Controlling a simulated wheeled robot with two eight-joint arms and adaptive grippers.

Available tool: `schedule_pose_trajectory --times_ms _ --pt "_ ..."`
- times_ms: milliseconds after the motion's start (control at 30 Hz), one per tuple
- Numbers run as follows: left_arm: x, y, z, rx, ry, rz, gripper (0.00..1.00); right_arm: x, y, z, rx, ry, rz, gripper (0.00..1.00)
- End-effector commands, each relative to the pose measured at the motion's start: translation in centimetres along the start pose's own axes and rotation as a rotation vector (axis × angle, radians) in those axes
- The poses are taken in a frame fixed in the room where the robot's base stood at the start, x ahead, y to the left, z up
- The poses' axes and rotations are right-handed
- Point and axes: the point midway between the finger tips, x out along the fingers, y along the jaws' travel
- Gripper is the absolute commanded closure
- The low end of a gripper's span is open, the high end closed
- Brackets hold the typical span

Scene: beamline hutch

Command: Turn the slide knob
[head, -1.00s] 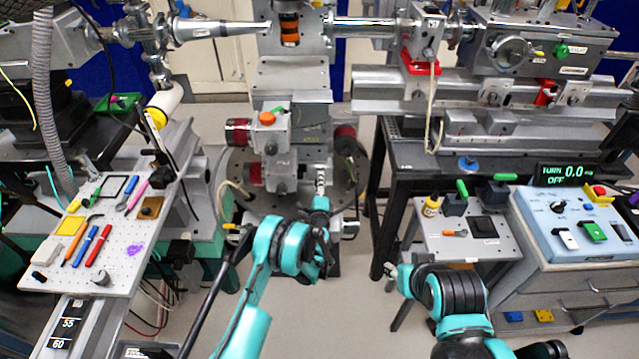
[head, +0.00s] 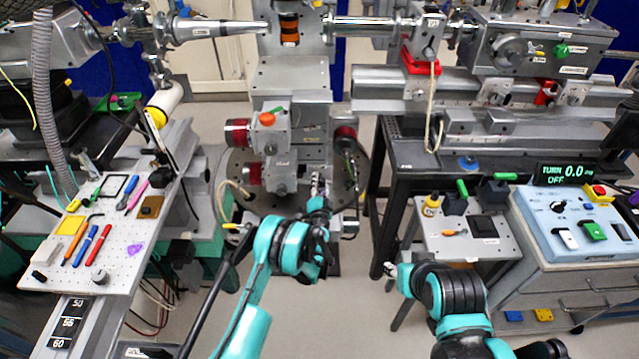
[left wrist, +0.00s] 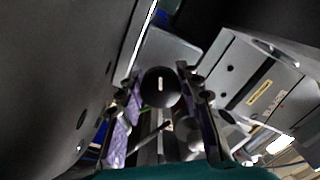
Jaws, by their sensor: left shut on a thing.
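In the left wrist view a round black knob (left wrist: 160,87) with a short pale mark sits between the two fingers of my left gripper (left wrist: 163,108). The fingers are closed in on the knob from both sides. In the head view my left gripper (head: 319,187) reaches to the lower part of the central grey instrument (head: 290,150), and the knob is hidden there. The display (head: 567,173) at right reads TURN 0.0 and OFF. My right arm (head: 445,290) is folded at lower right, and I cannot clearly make out its fingers.
A pegboard table (head: 130,225) with pens and small tools stands at left. A small grey side table (head: 480,250) and a blue control box (head: 575,240) stand at right. A cable (head: 354,180) hangs close to my left gripper. The floor between the tables is open.

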Motion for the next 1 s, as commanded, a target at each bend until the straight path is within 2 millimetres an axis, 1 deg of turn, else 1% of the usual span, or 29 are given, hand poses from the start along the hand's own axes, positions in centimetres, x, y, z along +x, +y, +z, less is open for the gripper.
schedule_pose_trajectory --times_ms 233,700,733,767,800,1000 --pt "0.08 -0.05 0.02 -0.061 -0.001 -0.001 0.94 -0.01 0.00 0.00 0.000 0.000 0.000 0.60" --pt "0.07 -0.04 0.03 -0.072 -0.001 -0.001 0.94 -0.01 0.00 0.00 0.000 0.000 0.000 0.60" --pt "0.07 -0.04 0.03 -0.072 -0.001 -0.001 0.57 -0.01 0.00 0.00 0.000 0.000 0.000 0.60" --pt "0.07 -0.04 0.03 -0.072 -0.001 -0.001 0.49 -0.01 0.00 0.00 0.000 0.000 0.000 0.60" --pt "0.07 -0.04 0.03 -0.071 -0.001 -0.001 0.44 -0.01 0.00 0.00 0.000 0.000 0.000 0.60" --pt "0.03 -0.01 0.01 -0.071 0.000 0.000 0.44 0.00 0.00 0.00 0.000 0.000 0.000 0.60"
